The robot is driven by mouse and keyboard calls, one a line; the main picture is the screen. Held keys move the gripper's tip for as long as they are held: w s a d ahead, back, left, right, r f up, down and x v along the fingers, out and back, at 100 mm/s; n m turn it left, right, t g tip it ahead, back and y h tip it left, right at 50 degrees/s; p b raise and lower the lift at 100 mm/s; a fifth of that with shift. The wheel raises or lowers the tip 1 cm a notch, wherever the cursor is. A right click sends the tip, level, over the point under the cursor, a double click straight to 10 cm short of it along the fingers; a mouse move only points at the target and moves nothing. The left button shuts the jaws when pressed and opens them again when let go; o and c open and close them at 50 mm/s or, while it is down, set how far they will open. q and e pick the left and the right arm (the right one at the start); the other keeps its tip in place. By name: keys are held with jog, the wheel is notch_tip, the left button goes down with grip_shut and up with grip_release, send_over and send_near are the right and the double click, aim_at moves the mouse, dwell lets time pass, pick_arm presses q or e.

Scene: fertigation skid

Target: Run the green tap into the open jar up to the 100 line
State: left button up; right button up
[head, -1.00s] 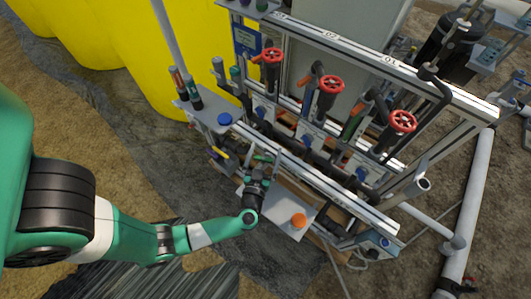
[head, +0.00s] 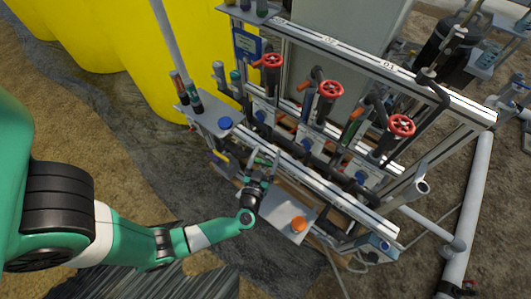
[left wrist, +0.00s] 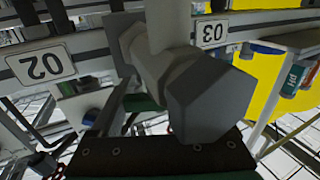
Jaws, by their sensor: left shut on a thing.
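My left gripper (head: 265,162) is at the front of the skid, left of the orange-lidded jar. It is shut on a small part, apparently the green tap's handle; its fingers hide most of it. In the left wrist view a dark green piece (left wrist: 143,102) shows below a grey valve body (left wrist: 205,95) with a pale pipe, close above my dark gripper body. I cannot make out the open jar, its 100 line or any liquid; the gripper and wrist may cover it. My right gripper is not in view.
A jar with an orange lid (head: 298,223) stands on a pale tray (head: 283,230). A blue lid (head: 226,123) shows on a side shelf. Red handwheels (head: 330,90) and blue taps line the skid. A yellow tank (head: 120,40) stands behind.

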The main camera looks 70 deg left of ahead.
pick_arm(q)
jog(key=shift+r+m+t+h+p, duration=0.25)
jog(key=shift+m+t+h+p, duration=0.15)
jog(key=shift+m+t+h, duration=0.15)
jog(key=shift+w+f+m+t+h, duration=0.1)
jog(key=shift+f+m+t+h, duration=0.1)
jog(key=shift+m+t+h, duration=0.35)
jog(key=b, duration=0.1)
jog(key=m+t+h+b, duration=0.1)
jog(key=t+h+b, duration=0.1)
jog(key=shift+w+d+f+m+b, duration=0.2)
jog(key=shift+d+f+m+b, duration=0.1)
jog(key=shift+m+b, duration=0.1)
jog(key=shift+d+r+h, duration=0.1)
jog(key=shift+h, duration=0.2)
jog(key=shift+w+r, duration=0.1)
jog(key=shift+r, duration=0.05)
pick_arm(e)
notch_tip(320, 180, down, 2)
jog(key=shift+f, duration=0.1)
